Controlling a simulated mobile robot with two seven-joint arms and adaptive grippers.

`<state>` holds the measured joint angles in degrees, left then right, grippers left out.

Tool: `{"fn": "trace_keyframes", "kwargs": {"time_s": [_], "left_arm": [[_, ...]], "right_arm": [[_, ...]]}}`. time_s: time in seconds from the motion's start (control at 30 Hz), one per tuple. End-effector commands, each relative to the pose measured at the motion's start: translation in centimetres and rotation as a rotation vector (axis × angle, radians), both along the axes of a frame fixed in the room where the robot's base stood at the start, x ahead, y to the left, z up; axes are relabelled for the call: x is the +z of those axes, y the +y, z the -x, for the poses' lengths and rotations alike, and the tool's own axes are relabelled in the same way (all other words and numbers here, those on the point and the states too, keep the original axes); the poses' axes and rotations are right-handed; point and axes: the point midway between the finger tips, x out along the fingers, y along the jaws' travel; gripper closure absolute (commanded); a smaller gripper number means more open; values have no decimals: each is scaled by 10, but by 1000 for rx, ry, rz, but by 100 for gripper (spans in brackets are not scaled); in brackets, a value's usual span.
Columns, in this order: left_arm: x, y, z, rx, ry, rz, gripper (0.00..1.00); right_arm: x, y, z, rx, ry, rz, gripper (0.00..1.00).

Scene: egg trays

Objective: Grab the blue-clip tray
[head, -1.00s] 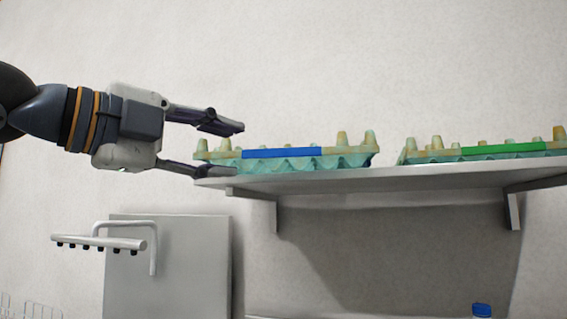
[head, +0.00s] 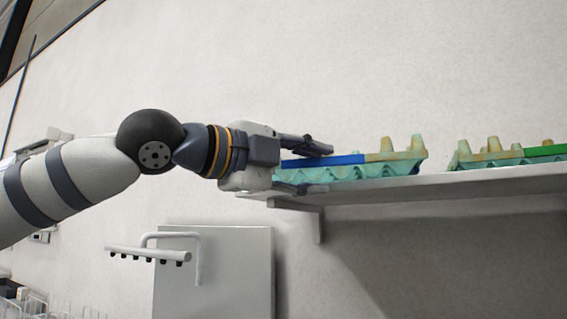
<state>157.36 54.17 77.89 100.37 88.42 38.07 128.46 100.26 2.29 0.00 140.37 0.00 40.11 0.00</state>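The blue-clip tray (head: 395,157) is a pale green egg tray with a blue strip (head: 345,160) along its near upper edge. It rests at the left end of the white shelf (head: 420,186). My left gripper (head: 318,169) is at the tray's left end, fingers apart, one above the other. The upper finger overlaps the top of the tray by the blue strip, and the lower finger is low at the shelf's left end. The tray's left end is partly hidden by the gripper. I cannot tell whether the fingers touch it. My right gripper is out of view.
A second egg tray (head: 500,158) with a green strip (head: 547,151) stands further right on the shelf, with a gap between the trays. Below are a grey panel (head: 235,275) and a white rail with hooks (head: 150,254). The wall above is bare.

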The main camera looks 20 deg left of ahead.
Motion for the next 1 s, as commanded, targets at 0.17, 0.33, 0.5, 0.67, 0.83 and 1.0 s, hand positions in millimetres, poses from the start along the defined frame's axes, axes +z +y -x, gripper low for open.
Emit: {"fn": "trace_keyframes", "kwargs": {"time_s": [0.17, 0.33, 0.5, 0.67, 0.83, 1.0], "left_arm": [[0, -15, -27, -1, 1, 0, 62], [0, -21, -39, -1, -1, 0, 62], [1, -22, -42, 0, -2, 1, 62], [0, -22, -42, 0, -1, 0, 65], [0, -22, -42, 0, -1, 0, 100], [0, -22, -42, 0, -1, 0, 100]], "right_arm": [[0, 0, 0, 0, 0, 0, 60], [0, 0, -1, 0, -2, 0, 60], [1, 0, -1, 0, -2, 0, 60], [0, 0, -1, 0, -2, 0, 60], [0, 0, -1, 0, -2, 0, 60], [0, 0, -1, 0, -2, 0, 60]]}}
